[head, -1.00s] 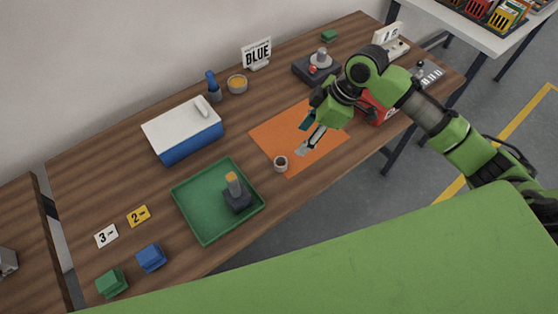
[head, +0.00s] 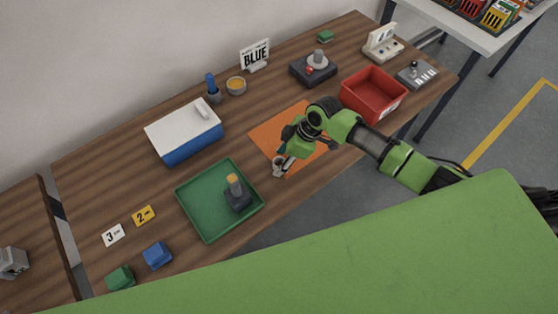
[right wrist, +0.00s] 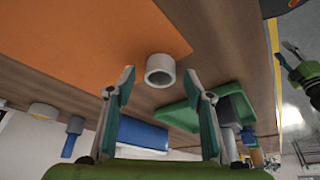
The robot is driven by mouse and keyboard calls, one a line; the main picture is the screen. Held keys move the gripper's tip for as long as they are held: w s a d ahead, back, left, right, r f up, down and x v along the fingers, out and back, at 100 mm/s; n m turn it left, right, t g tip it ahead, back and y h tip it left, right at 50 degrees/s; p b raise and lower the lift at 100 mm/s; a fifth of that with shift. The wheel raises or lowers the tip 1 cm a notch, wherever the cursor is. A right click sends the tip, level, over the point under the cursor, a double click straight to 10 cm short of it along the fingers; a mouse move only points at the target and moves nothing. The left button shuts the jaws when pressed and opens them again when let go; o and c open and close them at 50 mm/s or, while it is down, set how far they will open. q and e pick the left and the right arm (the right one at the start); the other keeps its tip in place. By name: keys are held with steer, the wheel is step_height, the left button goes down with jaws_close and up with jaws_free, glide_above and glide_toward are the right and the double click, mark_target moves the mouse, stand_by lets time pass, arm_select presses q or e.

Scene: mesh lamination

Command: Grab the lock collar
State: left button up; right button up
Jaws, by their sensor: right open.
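The lock collar, a small pale grey ring (head: 278,168), stands at the near corner of the orange mat (head: 262,140). My right gripper (head: 284,160) is just above and beside it, with the fingers pointing down at it. In the right wrist view the ring (right wrist: 160,70) appears between the two open fingertips of my right gripper (right wrist: 159,84), with space on both sides. I cannot tell how far it is in depth. Part of my left arm (right wrist: 302,72) seems to show at the right edge of that view; its jaws are unclear.
A green tray (head: 192,218) with a dark, orange-topped part (head: 236,195) lies left of the collar. A blue box with a white lid (head: 184,130) stands behind it. A red bin (head: 373,95) is at the right. The table's front edge is close to the collar.

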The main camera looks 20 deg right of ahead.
steer(key=shift+a+f, duration=0.1)
steer(key=shift+f, duration=0.15)
steer(key=c, duration=1.2)
steer(key=shift+r, duration=0.1)
